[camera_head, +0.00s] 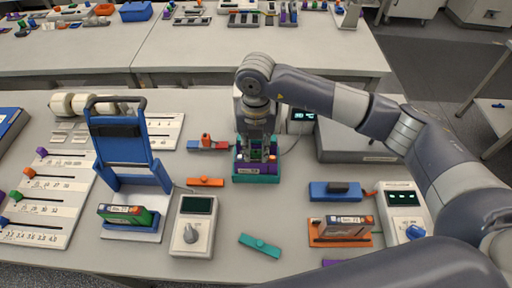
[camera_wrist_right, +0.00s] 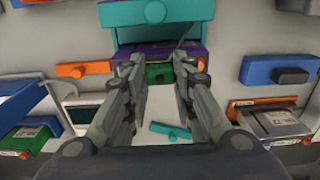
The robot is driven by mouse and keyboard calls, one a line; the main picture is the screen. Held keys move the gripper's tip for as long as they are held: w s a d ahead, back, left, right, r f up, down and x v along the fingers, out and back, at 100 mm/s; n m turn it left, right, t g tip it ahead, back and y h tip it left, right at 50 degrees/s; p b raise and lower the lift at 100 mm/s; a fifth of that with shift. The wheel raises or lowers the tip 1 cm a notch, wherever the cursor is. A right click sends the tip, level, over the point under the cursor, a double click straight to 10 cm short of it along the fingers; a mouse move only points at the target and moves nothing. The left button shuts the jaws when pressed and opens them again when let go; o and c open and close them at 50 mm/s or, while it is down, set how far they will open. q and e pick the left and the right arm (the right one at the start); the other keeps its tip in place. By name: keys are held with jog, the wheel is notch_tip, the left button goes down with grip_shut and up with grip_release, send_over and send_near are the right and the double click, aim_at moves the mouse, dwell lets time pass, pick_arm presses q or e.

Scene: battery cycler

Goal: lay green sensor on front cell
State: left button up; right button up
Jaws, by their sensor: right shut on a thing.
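My right gripper (camera_head: 257,150) points down over the purple cell (camera_head: 246,170) in its teal holder (camera_head: 257,179). Its fingertips (camera_wrist_right: 158,70) close around a small green piece with a dark knob, which looks like the green sensor (camera_wrist_right: 160,73). The fingers hide its sides. The purple cell (camera_wrist_right: 170,48) lies right behind the fingertips in the wrist view; I cannot tell whether the sensor touches it. A second cell (camera_head: 125,215) stands in a holder at the left, and a third (camera_head: 345,226) in an orange holder at the right. My left gripper is out of view.
An orange bar (camera_head: 205,182), a blue bar (camera_head: 335,191) and a teal bar (camera_head: 260,245) lie around the holder. Grey meters stand at the front left (camera_head: 193,225) and right (camera_head: 403,212). A blue folding stand (camera_head: 125,150) rises at the left.

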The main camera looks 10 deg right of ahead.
dwell(0.5)
jog(key=shift+f+b, duration=0.6)
jog(key=shift+b, duration=0.25)
jog(key=o, duration=1.1)
notch_tip(320, 180, up, 12)
